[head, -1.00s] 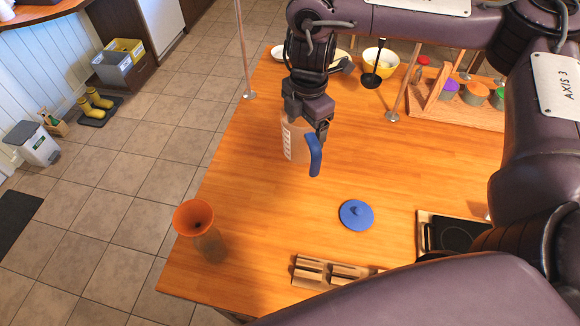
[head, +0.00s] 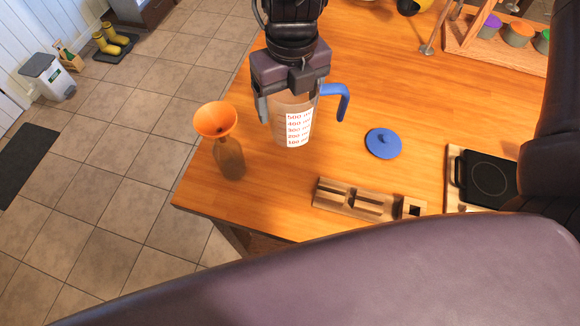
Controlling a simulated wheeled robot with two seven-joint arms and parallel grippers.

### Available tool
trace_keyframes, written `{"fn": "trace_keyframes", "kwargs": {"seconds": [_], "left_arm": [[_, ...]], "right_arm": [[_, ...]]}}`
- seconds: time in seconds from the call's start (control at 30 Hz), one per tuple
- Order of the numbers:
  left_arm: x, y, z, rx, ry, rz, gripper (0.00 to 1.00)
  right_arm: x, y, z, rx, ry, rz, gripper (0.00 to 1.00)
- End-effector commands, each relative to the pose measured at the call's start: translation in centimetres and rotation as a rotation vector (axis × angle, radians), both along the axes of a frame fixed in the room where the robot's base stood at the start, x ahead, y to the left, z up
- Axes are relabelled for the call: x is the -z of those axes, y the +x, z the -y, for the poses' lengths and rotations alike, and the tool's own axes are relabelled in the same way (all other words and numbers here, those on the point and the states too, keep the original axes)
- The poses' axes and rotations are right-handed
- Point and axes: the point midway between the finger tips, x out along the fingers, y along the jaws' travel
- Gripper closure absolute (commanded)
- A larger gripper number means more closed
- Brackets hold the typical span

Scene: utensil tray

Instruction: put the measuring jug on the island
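The measuring jug (head: 292,125) is clear with a white scale label and a blue handle (head: 338,98). My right gripper (head: 290,98) is over it, its fingers shut on the upper part of the jug, one finger on each side. The jug is roughly upright, over the front left part of the wooden island top (head: 400,95); whether its base touches the wood I cannot tell. My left gripper is not in view.
A bottle with an orange funnel (head: 216,120) stands left of the jug near the island's edge. A blue lid (head: 383,143), a slotted wooden block (head: 360,200) and a black hot plate (head: 488,178) lie to the right. A spice rack (head: 490,42) is behind.

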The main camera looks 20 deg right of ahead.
Motion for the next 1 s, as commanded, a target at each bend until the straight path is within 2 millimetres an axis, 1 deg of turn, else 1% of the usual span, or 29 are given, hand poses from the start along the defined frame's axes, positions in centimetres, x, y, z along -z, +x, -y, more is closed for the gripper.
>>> {"fn": "trace_keyframes", "kwargs": {"seconds": [0.03,0.23,0.5,0.6,0.7,0.83,1.0], "left_arm": [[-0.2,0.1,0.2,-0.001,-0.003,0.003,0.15],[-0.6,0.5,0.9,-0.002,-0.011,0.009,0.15],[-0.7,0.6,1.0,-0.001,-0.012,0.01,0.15],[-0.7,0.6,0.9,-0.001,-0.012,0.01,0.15],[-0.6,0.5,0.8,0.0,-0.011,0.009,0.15],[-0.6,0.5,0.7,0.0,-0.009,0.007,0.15],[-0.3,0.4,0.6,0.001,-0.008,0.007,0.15]], "right_arm": [[1.2,-0.2,0.0,0.001,0.001,-0.009,0.48],[5.8,-0.2,0.0,0.005,0.001,-0.01,0.48],[11.9,-0.2,0.0,0.007,0.002,-0.008,0.48],[13.5,-0.1,0.0,0.007,0.001,-0.005,0.48],[14.4,0.0,0.0,0.006,0.002,-0.002,0.48],[15.2,-0.1,0.0,0.006,0.002,-0.002,0.48],[17.4,-0.1,0.0,0.007,0.002,-0.005,0.48]]}}
